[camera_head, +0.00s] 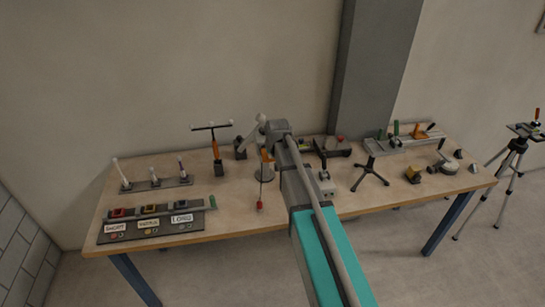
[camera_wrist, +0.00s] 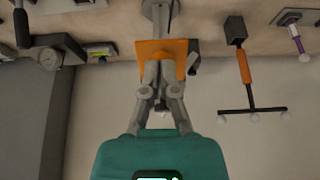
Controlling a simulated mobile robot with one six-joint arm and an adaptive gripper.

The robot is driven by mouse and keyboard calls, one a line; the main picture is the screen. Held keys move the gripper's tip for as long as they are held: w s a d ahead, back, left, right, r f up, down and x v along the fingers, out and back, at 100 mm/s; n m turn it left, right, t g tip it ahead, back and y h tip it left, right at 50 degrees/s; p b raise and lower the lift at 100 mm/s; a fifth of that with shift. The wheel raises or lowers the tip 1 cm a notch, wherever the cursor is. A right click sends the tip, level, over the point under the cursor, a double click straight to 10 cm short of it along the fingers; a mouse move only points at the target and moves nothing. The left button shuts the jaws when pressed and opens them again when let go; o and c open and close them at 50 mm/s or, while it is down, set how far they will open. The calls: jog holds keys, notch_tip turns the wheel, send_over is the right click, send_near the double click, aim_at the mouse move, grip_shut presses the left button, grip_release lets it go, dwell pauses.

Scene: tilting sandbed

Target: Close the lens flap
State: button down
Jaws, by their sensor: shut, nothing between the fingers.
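An orange plate (camera_wrist: 180,47), which looks like the lens flap, is in the middle of the wrist view, below a grey round base or stand (camera_wrist: 158,10). My gripper (camera_wrist: 160,72) is shut and empty, with its fingertips in front of the plate. I cannot tell whether they touch it. The fingers cover part of the plate, and a dark piece shows at its right edge. In the head view an orange piece (camera_head: 266,167) shows just left of my arm, which hides much around it. The gripper's fingers cannot be made out there.
The wooden table (camera_head: 240,215) holds a T-handled orange post (camera_head: 216,150), a rack of levers (camera_head: 155,183) and a labelled button panel (camera_head: 150,224) on the left. Several devices stand on the right. A grey pillar (camera_head: 375,70) rises behind the table. A tripod (camera_head: 512,160) stands at far right.

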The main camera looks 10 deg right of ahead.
jog(key=shift+w+f, duration=0.1)
jog(key=shift+f, duration=0.15)
jog(key=shift+d+f+b, duration=0.1)
jog(key=shift+d+b, duration=0.15)
jog(key=shift+b, duration=0.1)
